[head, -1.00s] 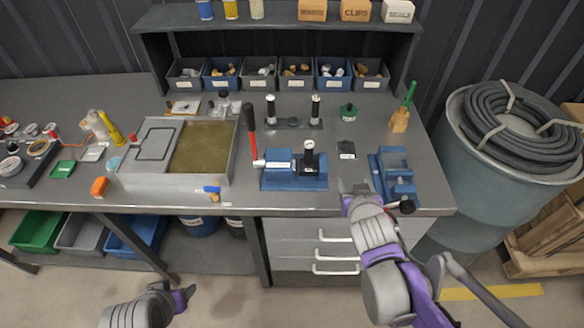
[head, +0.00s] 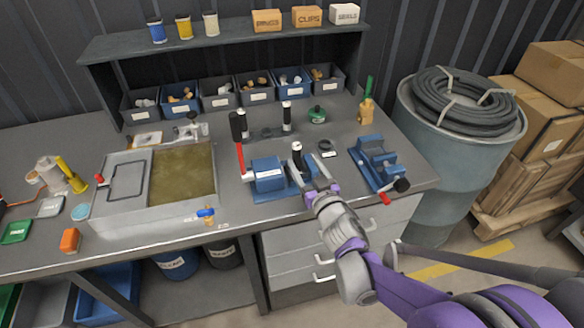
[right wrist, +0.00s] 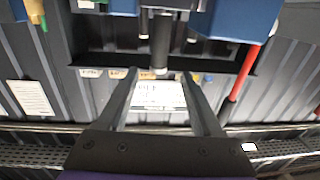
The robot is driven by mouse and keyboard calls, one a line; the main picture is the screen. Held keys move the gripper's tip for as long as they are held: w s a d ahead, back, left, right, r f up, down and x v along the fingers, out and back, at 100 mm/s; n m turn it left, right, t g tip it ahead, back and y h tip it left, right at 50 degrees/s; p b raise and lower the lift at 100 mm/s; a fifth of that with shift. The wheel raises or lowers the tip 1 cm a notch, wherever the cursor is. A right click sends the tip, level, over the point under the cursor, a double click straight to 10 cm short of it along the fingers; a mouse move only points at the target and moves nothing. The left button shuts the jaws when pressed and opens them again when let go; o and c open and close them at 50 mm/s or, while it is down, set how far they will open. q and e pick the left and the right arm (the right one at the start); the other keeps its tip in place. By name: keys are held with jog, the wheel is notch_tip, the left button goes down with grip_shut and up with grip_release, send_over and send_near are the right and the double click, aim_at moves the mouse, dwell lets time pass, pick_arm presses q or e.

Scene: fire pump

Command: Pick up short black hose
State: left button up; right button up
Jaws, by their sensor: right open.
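A short black upright cylinder (head: 297,153) with a pale top, which looks like a short black hose, stands at the blue pump block (head: 268,174) on the bench. In the right wrist view, a black cylinder with a silver end (right wrist: 160,42) shows just beyond the fingers, between blue parts. Two similar black pieces stand at the back, one (head: 286,117) on the right and one (head: 242,122) on the left. My right gripper (head: 320,188) is open and empty, in front of the pump block's right side. In the right wrist view its fingers (right wrist: 160,82) are spread. My left gripper is out of view.
A blue vise (head: 376,162) stands right of my right gripper. A red-handled lever (head: 239,158) rises left of the pump. A shallow basin (head: 184,172) lies further left. Bins (head: 220,101) line the back. A barrel with coiled hose (head: 464,98) stands right of the bench.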

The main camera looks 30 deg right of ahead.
jog(key=w, duration=0.3)
jog(key=w+d, duration=0.1)
jog(key=w, duration=0.2)
jog(key=w+p, duration=0.1)
jog(key=w, duration=0.2)
jog(key=shift+w+d+f, duration=0.15)
jog(key=shift+w+d, duration=0.05)
jog(key=shift+d, duration=0.1)
jog(key=shift+s, duration=0.1)
jog(key=shift+c, duration=0.2)
grip_shut()
dwell(0.8)
